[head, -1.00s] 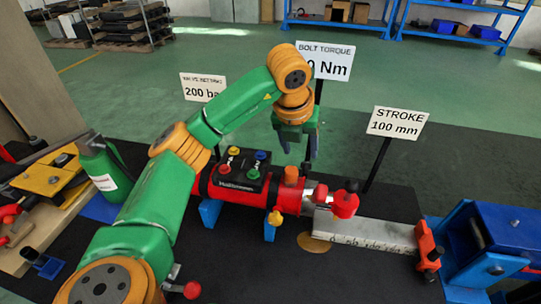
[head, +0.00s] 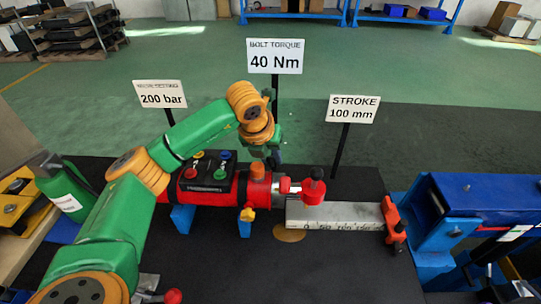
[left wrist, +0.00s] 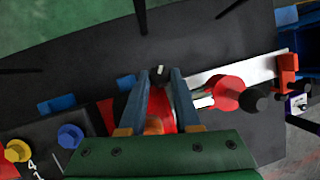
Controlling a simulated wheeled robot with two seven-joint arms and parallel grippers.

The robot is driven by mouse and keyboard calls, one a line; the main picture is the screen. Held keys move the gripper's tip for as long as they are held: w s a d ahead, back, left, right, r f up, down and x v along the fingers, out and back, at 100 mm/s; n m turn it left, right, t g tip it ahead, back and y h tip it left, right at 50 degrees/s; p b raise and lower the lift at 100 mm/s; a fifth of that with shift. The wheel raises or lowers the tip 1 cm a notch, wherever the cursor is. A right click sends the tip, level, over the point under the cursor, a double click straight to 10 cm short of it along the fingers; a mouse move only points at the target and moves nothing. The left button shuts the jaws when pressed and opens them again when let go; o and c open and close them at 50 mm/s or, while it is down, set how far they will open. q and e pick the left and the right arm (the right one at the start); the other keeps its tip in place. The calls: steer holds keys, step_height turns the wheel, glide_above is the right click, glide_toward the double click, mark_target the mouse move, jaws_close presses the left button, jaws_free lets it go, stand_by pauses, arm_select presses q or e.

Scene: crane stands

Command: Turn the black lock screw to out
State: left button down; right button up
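A black knob with a white mark (left wrist: 158,72), which looks like the lock screw, shows in the left wrist view at the far side of the red cylinder (left wrist: 160,108). My left gripper (left wrist: 159,78) is open, with one blue finger on each side of the knob. I cannot tell whether the fingers touch it. In the head view my left gripper (head: 274,156) points down behind the cylinder (head: 212,192), near its orange cap (head: 257,172). The knob is not clearly seen there. My right gripper is not in view.
A scale bar (head: 335,213) runs to a red clamp (head: 393,220) and a blue fixture (head: 495,194). The torque sign (head: 276,57) and stroke sign (head: 352,108) stand behind on posts.

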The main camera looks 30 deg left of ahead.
arm_select(q)
steer(key=shift+r, duration=0.1)
steer(key=shift+w+d+n+y, duration=0.1)
steer(key=shift+n+y, duration=0.5)
steer(key=c, duration=0.6)
jaws_free()
steer(key=b+v, duration=0.1)
steer(key=v, duration=0.5)
steer(key=shift+r, duration=0.5)
